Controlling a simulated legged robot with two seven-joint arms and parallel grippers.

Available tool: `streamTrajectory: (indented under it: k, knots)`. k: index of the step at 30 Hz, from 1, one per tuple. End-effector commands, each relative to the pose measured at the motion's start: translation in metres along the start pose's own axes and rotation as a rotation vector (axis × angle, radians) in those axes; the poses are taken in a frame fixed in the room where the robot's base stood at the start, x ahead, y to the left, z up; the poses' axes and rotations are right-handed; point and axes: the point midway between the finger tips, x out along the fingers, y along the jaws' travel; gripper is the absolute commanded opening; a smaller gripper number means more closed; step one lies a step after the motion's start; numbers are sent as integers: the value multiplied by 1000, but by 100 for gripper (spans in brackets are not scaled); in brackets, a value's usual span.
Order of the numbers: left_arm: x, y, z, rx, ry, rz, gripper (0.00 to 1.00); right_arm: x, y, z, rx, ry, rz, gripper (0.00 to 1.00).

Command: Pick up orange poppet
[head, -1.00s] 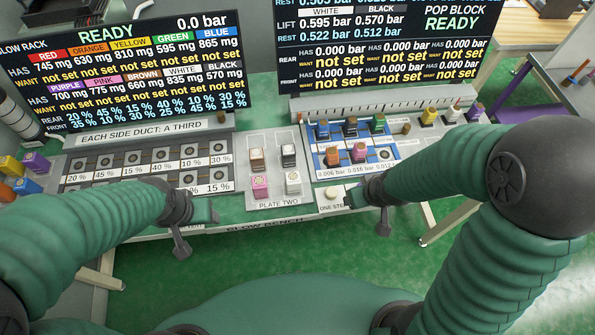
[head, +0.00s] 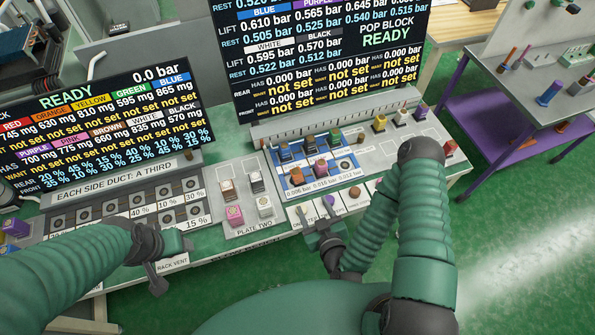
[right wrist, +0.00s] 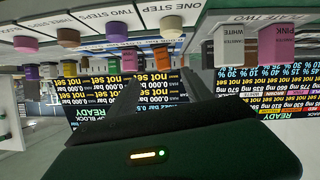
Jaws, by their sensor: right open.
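The orange poppet (head: 297,176) stands upright in the front row of the blue block (head: 352,174), at its left end. My right gripper (head: 315,213) is open and empty in front of the block, over the step buttons, apart from the orange poppet. In the right wrist view, which is upside down, an orange poppet-like piece (right wrist: 129,60) shows beyond the dark fingers; I cannot be sure it is the same one. My left gripper (head: 175,264) is at the bench front on the left, its fingers spread and empty.
Behind the orange poppet stand a blue poppet (head: 284,151) and a green one (head: 335,138). Screens rise behind the bench. A purple-legged table (head: 520,110) stands at right.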

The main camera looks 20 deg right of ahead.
Motion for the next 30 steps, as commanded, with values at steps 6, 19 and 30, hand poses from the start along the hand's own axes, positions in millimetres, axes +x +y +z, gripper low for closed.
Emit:
streamTrajectory:
  k: [6,19,30]
  knots:
    - [12,0,3,0,0,0,61,34,2,0,4,16,26,58]
    - [42,0,10,0,0,0,61,118,2,-1,6,10,20,58]
    - [69,0,16,0,0,0,61,168,-3,-6,5,9,19,58]
